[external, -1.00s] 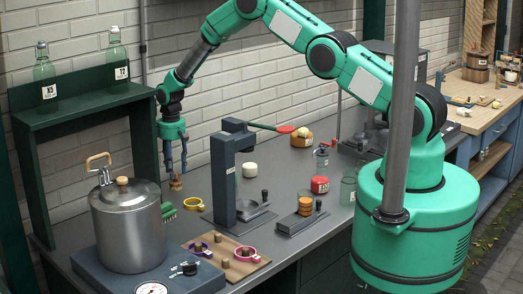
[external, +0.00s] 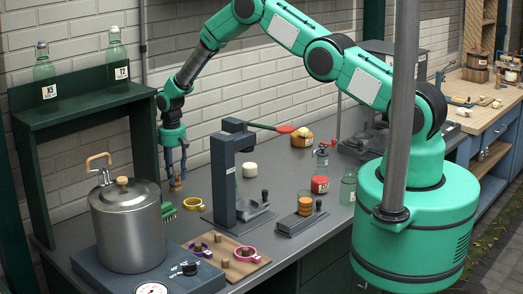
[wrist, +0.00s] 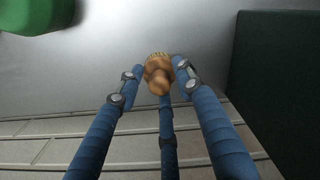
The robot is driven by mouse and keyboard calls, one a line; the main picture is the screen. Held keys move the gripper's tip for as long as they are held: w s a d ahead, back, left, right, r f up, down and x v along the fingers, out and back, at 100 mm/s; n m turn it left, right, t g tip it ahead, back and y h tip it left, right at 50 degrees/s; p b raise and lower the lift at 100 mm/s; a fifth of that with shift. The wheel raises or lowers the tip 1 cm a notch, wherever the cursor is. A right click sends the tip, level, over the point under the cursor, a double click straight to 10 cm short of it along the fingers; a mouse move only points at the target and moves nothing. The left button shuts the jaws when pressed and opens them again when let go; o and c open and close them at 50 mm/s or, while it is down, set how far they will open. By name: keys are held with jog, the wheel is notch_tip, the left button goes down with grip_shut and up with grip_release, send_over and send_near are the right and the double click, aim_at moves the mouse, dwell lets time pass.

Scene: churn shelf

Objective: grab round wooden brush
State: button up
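The round wooden brush (external: 177,184) stands on the grey counter at the back left, near the green shelf. In the wrist view the brush (wrist: 158,72) shows as a turned wooden knob with a ridged, lighter end. My gripper (external: 177,178) points down with its blue fingers around the brush. In the wrist view the gripper's fingertips (wrist: 158,72) lie on either side of the knob, with a third finger behind it. A small gap shows at the left finger; contact at the right finger cannot be told.
A green bristle brush (external: 168,211) and a yellow ring (external: 193,203) lie close by. A steel pot (external: 127,228) stands at front left, and the green shelf (external: 80,110) rises behind it. A dark press frame (external: 223,180) stands to the right.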

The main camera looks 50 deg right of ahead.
grip_shut()
jog(key=shift+r, duration=0.15)
jog(key=shift+r+b, duration=0.75)
jog(key=shift+r, duration=4.15)
